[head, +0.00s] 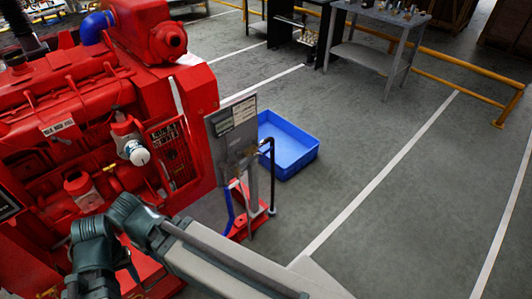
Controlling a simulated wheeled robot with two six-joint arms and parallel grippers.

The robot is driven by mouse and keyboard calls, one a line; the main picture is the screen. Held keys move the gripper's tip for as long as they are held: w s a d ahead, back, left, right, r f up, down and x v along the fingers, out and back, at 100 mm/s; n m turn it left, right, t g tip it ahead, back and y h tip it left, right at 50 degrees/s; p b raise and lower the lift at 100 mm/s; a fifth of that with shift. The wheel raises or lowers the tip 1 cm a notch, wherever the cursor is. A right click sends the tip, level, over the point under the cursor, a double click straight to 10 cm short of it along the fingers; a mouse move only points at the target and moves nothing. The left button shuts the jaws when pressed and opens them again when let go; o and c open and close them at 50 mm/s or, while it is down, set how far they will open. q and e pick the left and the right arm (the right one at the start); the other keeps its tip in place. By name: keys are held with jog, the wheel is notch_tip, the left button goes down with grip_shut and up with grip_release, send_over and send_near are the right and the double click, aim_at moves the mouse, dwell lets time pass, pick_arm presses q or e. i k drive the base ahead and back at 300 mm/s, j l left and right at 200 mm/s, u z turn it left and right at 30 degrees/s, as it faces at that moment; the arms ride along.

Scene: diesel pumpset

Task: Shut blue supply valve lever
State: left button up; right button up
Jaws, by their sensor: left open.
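A narrow blue bar (229,209) stands nearly upright below the grey panel (233,133) beside the red engine. I cannot tell whether it is the blue supply valve lever. No other blue lever is clear. My right gripper is not in view.
The red engine (60,95) fills the left side. A black bent pipe (272,180) stands right of the panel, with a blue tray (288,143) on the floor behind. A grey workbench (375,50) and yellow rails are farther back. The floor at right is clear.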

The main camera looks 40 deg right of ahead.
aim_at(267, 151)
jog(key=i+l, duration=0.3)
jog(key=i, duration=0.15)
jog(key=i+l+z, duration=0.25)
jog(key=i, duration=0.15)
jog(key=z, duration=2.6)
